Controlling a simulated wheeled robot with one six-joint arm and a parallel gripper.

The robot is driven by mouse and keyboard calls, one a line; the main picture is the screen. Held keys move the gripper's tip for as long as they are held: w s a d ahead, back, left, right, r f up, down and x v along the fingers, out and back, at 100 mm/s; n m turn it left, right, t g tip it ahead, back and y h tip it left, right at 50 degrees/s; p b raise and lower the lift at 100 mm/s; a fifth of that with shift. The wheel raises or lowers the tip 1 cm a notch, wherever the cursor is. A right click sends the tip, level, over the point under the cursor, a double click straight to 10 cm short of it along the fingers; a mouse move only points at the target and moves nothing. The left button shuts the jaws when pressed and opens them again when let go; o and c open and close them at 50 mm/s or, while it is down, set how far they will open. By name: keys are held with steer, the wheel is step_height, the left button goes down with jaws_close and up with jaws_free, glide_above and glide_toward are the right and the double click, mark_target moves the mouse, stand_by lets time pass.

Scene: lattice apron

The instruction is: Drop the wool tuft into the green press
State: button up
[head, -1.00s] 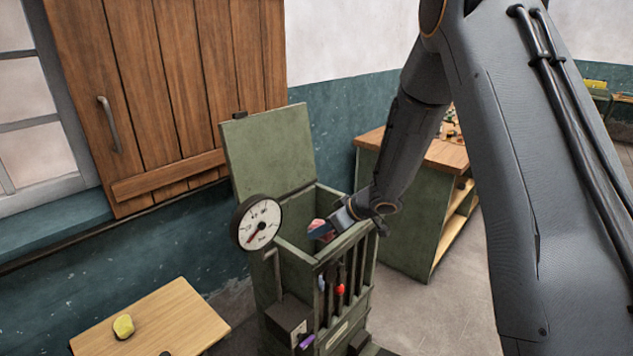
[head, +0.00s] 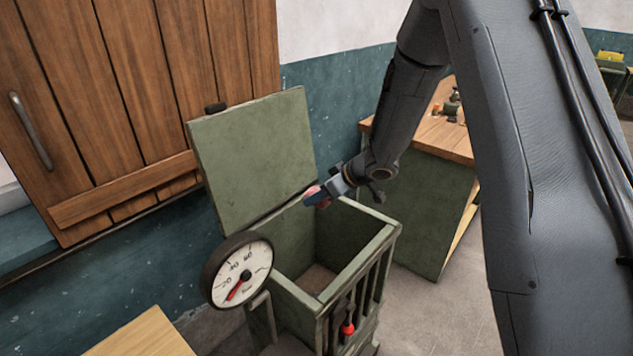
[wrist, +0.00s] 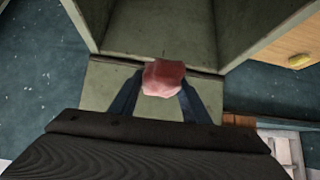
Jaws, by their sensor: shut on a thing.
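The green press (head: 285,295) is a tall box with an open top and its lid (head: 256,145) raised at the back. Its inside shows a bare brownish floor. My gripper (head: 314,197) is above the back part of the open top, close to the raised lid. It is shut on a pinkish-red lump, the wool tuft (wrist: 164,78), which sits between the two fingers in the wrist view. In the head view the tuft is mostly hidden by a finger. The wrist view also shows the press walls (wrist: 205,25) around and beyond the tuft.
A round gauge (head: 238,272) sticks out at the press's left front. A wooden table (head: 140,338) is at the lower left. A green cabinet with a wooden top (head: 440,135) stands to the right, holding small items. Wooden shutters (head: 130,110) are behind.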

mark_target(328, 205)
steer(key=shift+w+f, duration=0.1)
steer(key=shift+w, duration=0.1)
step_height(328, 205, down, 6)
steer(key=b, duration=0.6)
steer(key=shift+b, duration=0.35)
steer(key=shift+s, duration=0.1)
steer(key=o, duration=1.1)
steer(key=shift+r, duration=0.2)
steer(key=shift+b+v, duration=0.35)
steer(key=shift+v, duration=3.5)
